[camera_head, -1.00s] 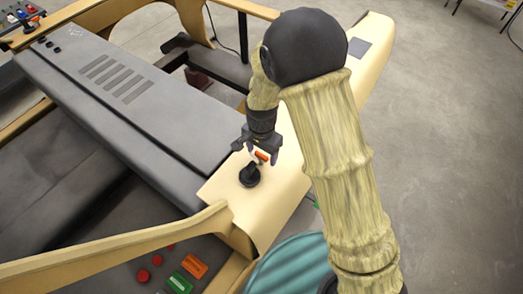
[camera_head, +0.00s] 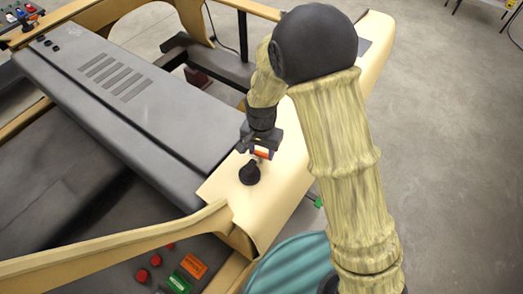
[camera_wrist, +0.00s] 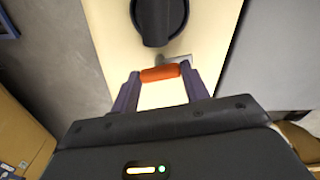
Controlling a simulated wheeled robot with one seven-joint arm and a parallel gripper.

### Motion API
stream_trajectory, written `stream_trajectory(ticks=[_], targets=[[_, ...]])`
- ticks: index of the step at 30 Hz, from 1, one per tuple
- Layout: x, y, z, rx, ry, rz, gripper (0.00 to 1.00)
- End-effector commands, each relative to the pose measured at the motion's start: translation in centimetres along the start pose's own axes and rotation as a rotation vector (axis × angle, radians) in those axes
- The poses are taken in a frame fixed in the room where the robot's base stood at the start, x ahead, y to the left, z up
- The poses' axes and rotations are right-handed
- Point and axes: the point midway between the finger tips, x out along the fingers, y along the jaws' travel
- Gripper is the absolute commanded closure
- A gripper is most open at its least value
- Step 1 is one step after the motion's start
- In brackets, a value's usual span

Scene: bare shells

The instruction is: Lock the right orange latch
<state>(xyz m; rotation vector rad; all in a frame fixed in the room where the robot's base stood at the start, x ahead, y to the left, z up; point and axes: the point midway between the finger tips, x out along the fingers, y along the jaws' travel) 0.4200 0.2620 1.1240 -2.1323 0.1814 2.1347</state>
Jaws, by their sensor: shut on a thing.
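The right orange latch (camera_head: 262,152) sits on the beige panel, just beyond a black knob. In the wrist view the latch (camera_wrist: 159,74) is a short orange bar on a small grey metal mount. My gripper (camera_head: 260,150) is shut on the latch; in the wrist view the two dark fingers (camera_wrist: 158,77) press on its left and right ends. The fingers partly hide the latch in the head view.
The black knob (camera_head: 250,174) stands close to the gripper, and it also shows in the wrist view (camera_wrist: 160,20). The beige panel (camera_head: 283,190) borders a grey machine cover (camera_head: 140,95). Red, green and orange buttons (camera_head: 180,282) sit at the lower left. Open floor lies to the right.

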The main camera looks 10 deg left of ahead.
Motion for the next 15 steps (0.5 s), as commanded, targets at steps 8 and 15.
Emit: stream_trajectory(ticks=[8,15], targets=[[0.12,-0.02,-0.09,-0.245,0.002,-0.002,0.77],[0.11,-0.01,-0.12,-0.473,0.003,-0.002,0.77]])
